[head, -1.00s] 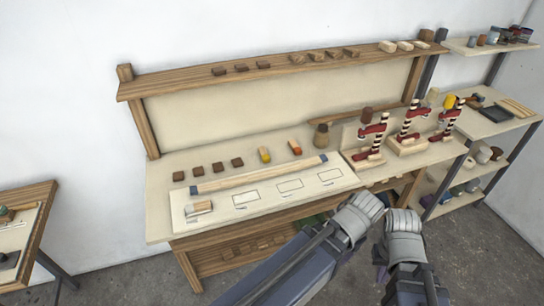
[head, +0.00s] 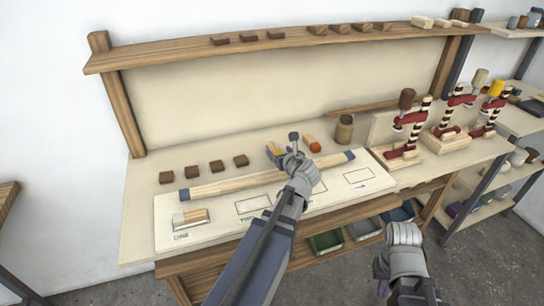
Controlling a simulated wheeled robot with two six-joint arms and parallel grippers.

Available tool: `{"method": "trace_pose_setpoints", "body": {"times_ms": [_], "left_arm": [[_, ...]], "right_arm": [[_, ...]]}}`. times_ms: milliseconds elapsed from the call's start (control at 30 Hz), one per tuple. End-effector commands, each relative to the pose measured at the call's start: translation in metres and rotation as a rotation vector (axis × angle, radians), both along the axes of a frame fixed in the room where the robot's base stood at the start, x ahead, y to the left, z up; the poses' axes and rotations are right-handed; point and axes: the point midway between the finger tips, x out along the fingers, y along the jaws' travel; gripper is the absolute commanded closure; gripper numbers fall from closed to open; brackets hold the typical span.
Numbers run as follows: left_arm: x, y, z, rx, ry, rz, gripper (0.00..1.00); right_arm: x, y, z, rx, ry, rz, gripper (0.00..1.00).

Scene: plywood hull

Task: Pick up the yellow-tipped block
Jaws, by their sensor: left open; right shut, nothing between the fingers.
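The yellow-tipped block (head: 273,149) lies on the workbench top behind the long wooden bar. It is partly hidden by my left gripper (head: 285,148). My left gripper is open at the block, with one dark finger to the right of it. I cannot tell whether the fingers touch the block. My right gripper (head: 401,234) is shut and empty, low in front of the bench at the right.
An orange-tipped block (head: 312,143) lies just right of my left gripper. A brown jar (head: 344,129) stands beyond it. The long bar (head: 225,187) lies along a board with outlined slots (head: 170,238). Red clamps (head: 402,150) stand at the right. Several dark blocks (head: 204,166) sit left.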

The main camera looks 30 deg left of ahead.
Motion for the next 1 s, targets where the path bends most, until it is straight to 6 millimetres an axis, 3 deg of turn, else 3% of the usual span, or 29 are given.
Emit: {"method": "trace_pose_setpoints", "body": {"times_ms": [667, 1000], "left_arm": [[0.020, 0.023, -0.013, 0.021, 0.011, -0.011, 0.28], [0.048, 0.053, -0.031, 0.021, 0.011, -0.008, 0.28]], "right_arm": [[0.000, 0.000, -0.014, 0.000, 0.000, 0.000, 1.00], [0.000, 0.000, -0.032, 0.000, 0.000, 0.000, 1.00]]}}
